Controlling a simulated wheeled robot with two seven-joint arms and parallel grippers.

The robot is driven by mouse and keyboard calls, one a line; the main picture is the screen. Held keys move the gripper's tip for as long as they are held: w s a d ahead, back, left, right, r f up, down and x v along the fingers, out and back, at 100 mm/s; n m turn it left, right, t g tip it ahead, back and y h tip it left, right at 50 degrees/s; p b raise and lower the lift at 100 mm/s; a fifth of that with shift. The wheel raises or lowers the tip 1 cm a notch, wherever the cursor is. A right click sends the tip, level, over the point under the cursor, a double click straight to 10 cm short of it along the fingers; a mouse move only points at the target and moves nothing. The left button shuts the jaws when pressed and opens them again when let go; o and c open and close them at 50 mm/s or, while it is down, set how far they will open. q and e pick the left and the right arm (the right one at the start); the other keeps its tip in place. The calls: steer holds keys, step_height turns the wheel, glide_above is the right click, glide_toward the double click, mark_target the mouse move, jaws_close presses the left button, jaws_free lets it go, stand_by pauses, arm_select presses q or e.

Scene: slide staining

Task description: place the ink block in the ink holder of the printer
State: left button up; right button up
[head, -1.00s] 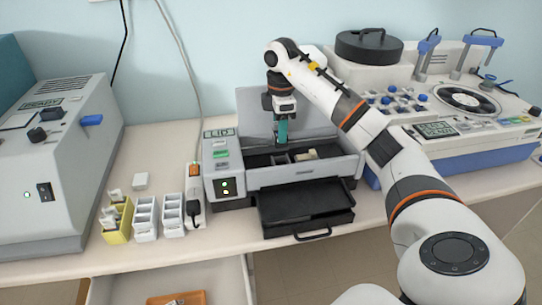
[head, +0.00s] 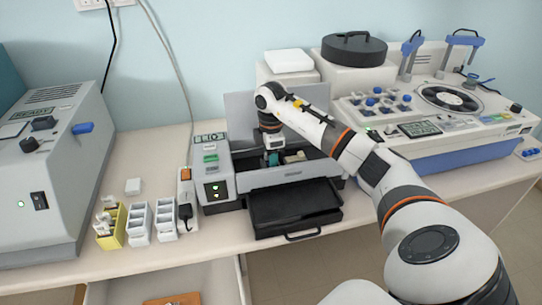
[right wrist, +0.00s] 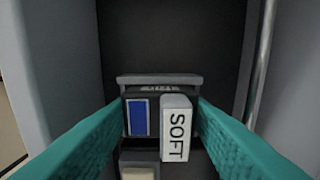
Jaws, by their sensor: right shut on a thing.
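The printer (head: 290,175) stands open on the bench, with its lid raised and a dark recess inside. My right gripper (head: 272,158) is down inside this recess. In the right wrist view, its teal fingers (right wrist: 160,115) are shut on what appears to be the ink block (right wrist: 176,130), a dark piece with a blue panel and a white part reading "SOFT". A grey bar (right wrist: 160,79) lies just beyond the block, perhaps part of the ink holder. I cannot tell whether the block is seated or only above the holder. My left gripper is out of view.
A beige block (head: 295,156) sits in the recess beside the fingers. The black tray (head: 292,208) is pulled out in front. Small racks (head: 139,222) and a grey machine (head: 45,180) stand left; a staining machine (head: 450,115) stands right. A white box (head: 289,61) is behind.

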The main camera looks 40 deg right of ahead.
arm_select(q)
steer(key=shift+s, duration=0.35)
arm_select(e)
steer(key=o, duration=1)
steer(key=shift+r, duration=0.55)
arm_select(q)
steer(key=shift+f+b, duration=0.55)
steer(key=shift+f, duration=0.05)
arm_select(e)
step_height(320, 180, up, 11)
steer(key=shift+r, duration=0.1)
